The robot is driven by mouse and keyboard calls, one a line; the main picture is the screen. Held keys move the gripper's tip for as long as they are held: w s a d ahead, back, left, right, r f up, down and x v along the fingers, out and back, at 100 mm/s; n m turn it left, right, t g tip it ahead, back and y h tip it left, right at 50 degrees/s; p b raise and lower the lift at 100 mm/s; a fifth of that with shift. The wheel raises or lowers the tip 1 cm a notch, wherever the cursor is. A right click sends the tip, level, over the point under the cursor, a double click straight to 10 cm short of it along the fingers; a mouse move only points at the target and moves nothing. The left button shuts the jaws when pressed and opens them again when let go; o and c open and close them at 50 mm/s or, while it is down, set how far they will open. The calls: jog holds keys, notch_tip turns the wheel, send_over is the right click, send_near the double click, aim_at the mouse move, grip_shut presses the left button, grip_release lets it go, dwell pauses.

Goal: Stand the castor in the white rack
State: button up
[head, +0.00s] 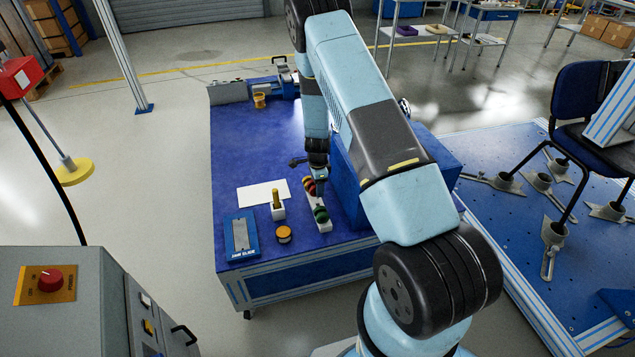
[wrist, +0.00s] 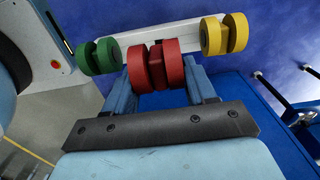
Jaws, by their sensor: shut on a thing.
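The castor in my gripper (wrist: 167,75) is red with twin wheels (wrist: 158,68). The blue fingers are shut on it from both sides. The white rack (wrist: 185,38) lies just behind the red castor in the wrist view. A green castor (wrist: 98,56) is at its left end and a yellow one (wrist: 224,34) at its right. The red castor is between them, over the rack's middle; whether it touches the rack I cannot tell. In the head view the rack (head: 326,227) stands on the blue bench below my gripper (head: 319,182), with the green castor (head: 320,214) nearest.
On the blue bench (head: 240,150) are a white sheet (head: 255,193), a white block with a brass-coloured pin (head: 277,205), an orange-topped round piece (head: 284,233) and a blue tray (head: 241,237). A blue box stands close right of the rack.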

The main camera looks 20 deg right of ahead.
jog(key=shift+f, duration=1.25)
jog(key=shift+f, duration=1.65)
dwell(0.9)
jog(key=o, duration=1.1)
jog(key=shift+c, duration=0.2)
notch_tip(320, 180, up, 14)
jog(key=shift+f, duration=0.15)
